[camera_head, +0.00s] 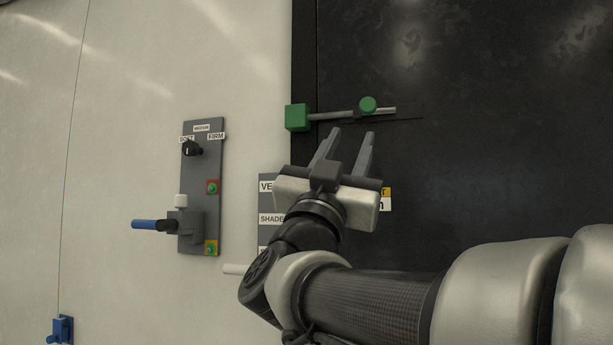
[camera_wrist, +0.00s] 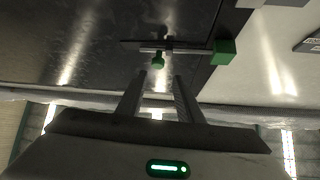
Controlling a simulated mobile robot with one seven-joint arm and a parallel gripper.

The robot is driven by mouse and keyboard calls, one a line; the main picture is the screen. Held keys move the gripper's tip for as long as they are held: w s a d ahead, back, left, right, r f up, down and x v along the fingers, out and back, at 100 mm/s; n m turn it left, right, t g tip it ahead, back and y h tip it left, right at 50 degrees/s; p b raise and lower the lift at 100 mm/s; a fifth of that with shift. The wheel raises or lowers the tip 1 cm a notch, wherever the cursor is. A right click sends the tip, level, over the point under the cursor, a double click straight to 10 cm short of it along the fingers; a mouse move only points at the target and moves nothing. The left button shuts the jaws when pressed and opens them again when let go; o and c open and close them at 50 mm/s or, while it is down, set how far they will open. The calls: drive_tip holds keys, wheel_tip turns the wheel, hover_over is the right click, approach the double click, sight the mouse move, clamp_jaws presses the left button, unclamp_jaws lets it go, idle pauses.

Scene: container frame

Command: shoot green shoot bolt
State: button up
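The green shoot bolt is on the dark door panel, in the upper middle of the head view. It has a grey rod (camera_head: 335,115), a round green knob (camera_head: 368,104) and a green block (camera_head: 297,117) at the left end by the door's edge. The rod reaches the block. In the wrist view the knob (camera_wrist: 159,60) is just ahead of the fingertips, and the block (camera_wrist: 223,52) is to the right. My gripper (camera_head: 348,136) is open and empty, just below the rod in the head view. The fingers look apart from the knob.
A grey control panel (camera_head: 203,160) with a black knob, two green buttons and a blue-handled lever (camera_head: 145,224) is on the pale wall to the left. A labelled plate (camera_head: 268,200) is partly behind my gripper. A blue fitting (camera_head: 63,329) is at lower left.

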drive_tip(key=shift+b+v, duration=0.4)
drive_tip(key=shift+v, duration=1.8)
drive_tip(key=shift+w+a, duration=0.1)
drive_tip(key=w+a+f+n+g+y+p, duration=0.1)
drive_tip(key=w+f+n+g+y, duration=0.15)
drive_tip(key=f+n+y, duration=0.5)
drive_tip(key=w+a+f+n+g+y+p, duration=0.1)
drive_tip(key=a+f+n+g+y+p, duration=0.2)
drive_tip(key=f+y, duration=0.65)
drive_tip(key=s+d+f+g+h, duration=0.1)
drive_tip(key=s+d+f+g, duration=0.3)
drive_tip(key=s+f, duration=0.2)
drive_tip(key=s+d+f+m+g+h, duration=0.1)
drive_tip(key=s+d+f+g, duration=0.3)
drive_tip(key=f, duration=0.6)
drive_tip(key=s+d+f+g+h, duration=0.2)
drive_tip(key=s+d+f+g, duration=0.2)
drive_tip(key=s+f, duration=0.5)
drive_tip(key=shift+w+f+m, duration=0.1)
drive_tip(key=shift+f+m, duration=0.05)
drive_tip(key=shift+m, duration=0.1)
